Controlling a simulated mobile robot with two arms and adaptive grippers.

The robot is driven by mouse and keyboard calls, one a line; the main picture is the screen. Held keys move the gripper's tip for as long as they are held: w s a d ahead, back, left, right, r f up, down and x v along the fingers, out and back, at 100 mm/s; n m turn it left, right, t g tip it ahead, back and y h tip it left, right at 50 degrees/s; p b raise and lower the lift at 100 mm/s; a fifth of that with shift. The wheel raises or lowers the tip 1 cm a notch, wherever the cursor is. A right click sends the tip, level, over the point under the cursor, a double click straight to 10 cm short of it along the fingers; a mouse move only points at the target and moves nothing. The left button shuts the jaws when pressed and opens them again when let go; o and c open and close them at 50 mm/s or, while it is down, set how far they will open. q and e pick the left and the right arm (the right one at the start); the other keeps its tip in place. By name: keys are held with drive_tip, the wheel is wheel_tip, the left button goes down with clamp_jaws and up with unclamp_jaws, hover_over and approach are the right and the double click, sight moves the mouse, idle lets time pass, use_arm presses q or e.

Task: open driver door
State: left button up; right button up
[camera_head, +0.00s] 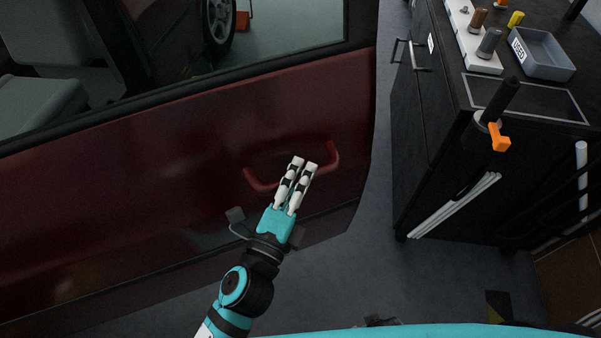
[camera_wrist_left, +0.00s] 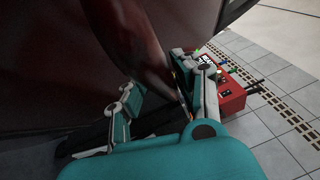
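The dark red car door (camera_head: 150,150) fills the left of the head view, with its window above. Its red bar handle (camera_head: 262,186) is near the door's right end. My left gripper (camera_head: 306,163) is in front of the handle, its white fingers overlapping the middle of the bar. In the left wrist view the two fingers (camera_wrist_left: 165,92) stand apart, so the gripper is open. A dark red shape between them looks like the handle (camera_wrist_left: 160,70); I cannot tell whether they touch it. The door (camera_wrist_left: 60,60) is behind it. My right gripper is not in view.
A black tool cabinet (camera_head: 425,110) stands right of the door, with a grey bin (camera_head: 543,55) on top. Grey floor (camera_head: 385,200) shows between door and cabinet. A seat (camera_head: 40,100) shows through the window. A red box (camera_wrist_left: 230,92) stands on the tiled floor.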

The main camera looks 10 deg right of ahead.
use_arm(q)
drive_tip(key=shift+o, duration=1.1)
drive_tip(key=shift+r, duration=0.1)
drive_tip(key=shift+s, duration=0.1)
drive_tip(key=v, duration=1.1)
drive_tip(key=shift+s+a, duration=0.2)
drive_tip(key=shift+s, duration=0.1)
